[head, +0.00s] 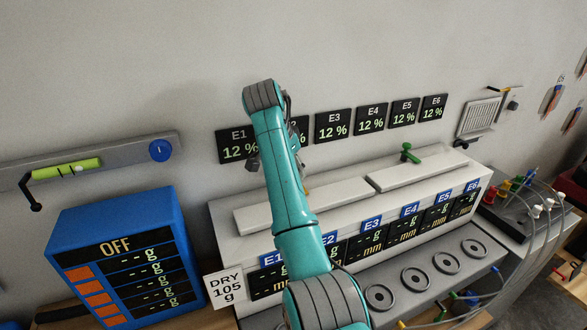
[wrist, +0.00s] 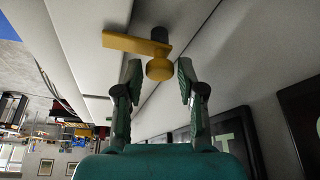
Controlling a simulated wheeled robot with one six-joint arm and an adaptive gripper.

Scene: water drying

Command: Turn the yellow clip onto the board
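The yellow clip, in the wrist view, has a round knob (wrist: 159,69) and a flat arm (wrist: 125,42) pointing left, on a dark post. My gripper (wrist: 159,76) is open, with one finger on each side of the knob. I see gaps beside the knob, and I cannot tell whether either finger touches it. In the head view my arm hides most of the clip; a small yellowish bit (head: 306,191) shows beside the arm. The pale left board (head: 342,192) lies on top of the white machine, partly behind my arm.
A green clip (head: 410,153) stands by the right board (head: 425,168). Displays E1 to E6 (head: 333,125) hang on the wall behind, close to my arm. A blue box (head: 120,262) reading OFF stands left. Wires and plugs (head: 530,195) crowd the right side.

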